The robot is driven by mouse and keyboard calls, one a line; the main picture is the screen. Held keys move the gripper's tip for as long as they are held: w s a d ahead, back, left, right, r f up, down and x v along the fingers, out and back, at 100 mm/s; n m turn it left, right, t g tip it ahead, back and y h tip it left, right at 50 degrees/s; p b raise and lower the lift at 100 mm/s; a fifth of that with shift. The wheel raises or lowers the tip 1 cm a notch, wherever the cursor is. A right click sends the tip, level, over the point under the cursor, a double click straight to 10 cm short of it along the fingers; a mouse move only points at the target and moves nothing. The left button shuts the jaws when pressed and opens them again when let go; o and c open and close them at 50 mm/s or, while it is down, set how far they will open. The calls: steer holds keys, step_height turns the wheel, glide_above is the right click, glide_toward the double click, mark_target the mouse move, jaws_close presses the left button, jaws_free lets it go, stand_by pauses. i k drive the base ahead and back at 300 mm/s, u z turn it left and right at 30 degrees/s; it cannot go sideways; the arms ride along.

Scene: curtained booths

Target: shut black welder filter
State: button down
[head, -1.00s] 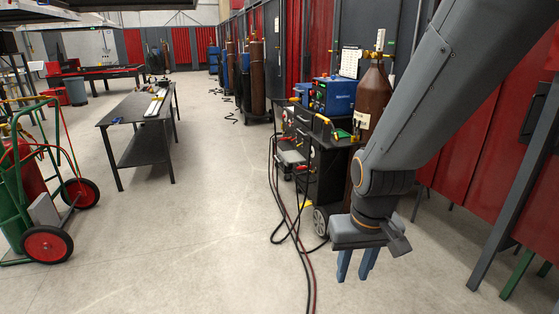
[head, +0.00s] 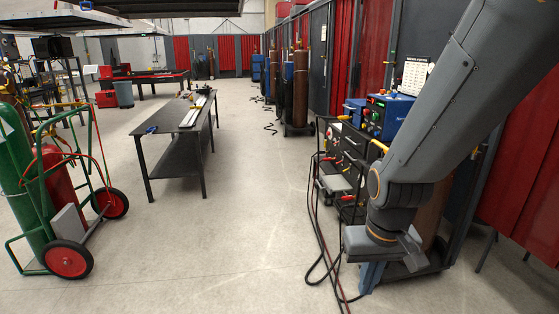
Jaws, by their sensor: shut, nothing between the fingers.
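A black welder cart (head: 351,147) stands at right of centre, partly hidden behind my arm. A blue welder unit (head: 388,116) sits on top of it. On its left side, a grey tray-like part (head: 333,182) sticks out low down; I cannot tell whether this is the filter. My gripper (head: 370,277) points down in front of the cart's near end, with its blue fingers together and nothing held. It appears apart from the cart, though the arm hides part of the near side.
Black and red cables (head: 318,225) hang beside the cart and trail on the floor. A dark metal table (head: 165,128) stands at left of centre. A green cylinder trolley (head: 68,215) is at the left. The floor (head: 235,220) between is clear.

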mark_target(332, 183)
steer(key=u, duration=0.1)
steer(key=i, duration=1.75)
steer(key=z, duration=0.25)
steer(key=i, duration=1.95)
steer(key=z, duration=0.2)
